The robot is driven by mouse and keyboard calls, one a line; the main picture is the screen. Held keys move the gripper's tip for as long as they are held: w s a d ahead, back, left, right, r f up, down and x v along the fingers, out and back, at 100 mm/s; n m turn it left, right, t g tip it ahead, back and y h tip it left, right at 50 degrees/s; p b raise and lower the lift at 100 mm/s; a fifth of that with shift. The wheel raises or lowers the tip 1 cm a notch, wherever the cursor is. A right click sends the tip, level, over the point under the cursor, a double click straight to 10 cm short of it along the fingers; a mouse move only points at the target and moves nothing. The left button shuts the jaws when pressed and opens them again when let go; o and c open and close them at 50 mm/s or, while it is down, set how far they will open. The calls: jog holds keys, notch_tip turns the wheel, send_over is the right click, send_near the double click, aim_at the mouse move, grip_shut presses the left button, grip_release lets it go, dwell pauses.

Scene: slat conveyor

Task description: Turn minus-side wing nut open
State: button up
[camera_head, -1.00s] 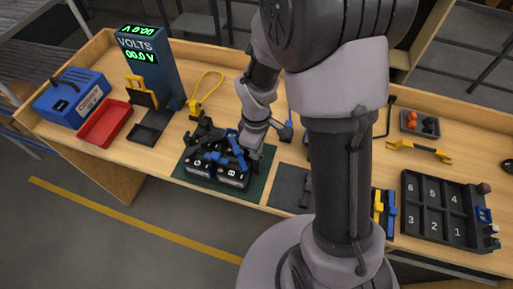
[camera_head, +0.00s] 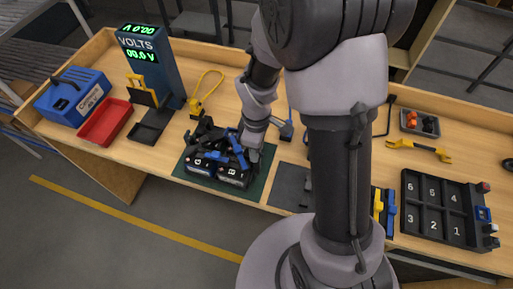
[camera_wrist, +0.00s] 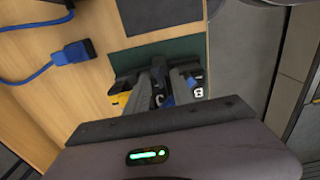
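Two black battery packs with white letters (camera_head: 232,176) sit side by side on a dark green mat (camera_head: 262,178), with blue and black clamp parts on top. The wing nut on the minus side is too small to make out. My gripper (camera_wrist: 160,84) points down at the top of the packs, seen partly hidden behind my wrist in the head view. In the wrist view its two grey fingers stand a little apart, with a dark and blue part showing between them. Whether they touch that part cannot be told. The fingers hide much of the packs.
A volt meter tower (camera_head: 152,70), a red tray (camera_head: 105,123) and a blue charger (camera_head: 72,97) stand at the left. A yellow cable loop (camera_head: 208,88) lies behind the mat. A blue plug (camera_wrist: 76,52) is near my gripper. A numbered black rack (camera_head: 440,212) is at the right.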

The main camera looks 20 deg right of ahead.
jog(key=shift+r, duration=0.1)
notch_tip(320, 180, up, 17)
jog(key=p, duration=0.4)
jog(key=shift+r, duration=0.15)
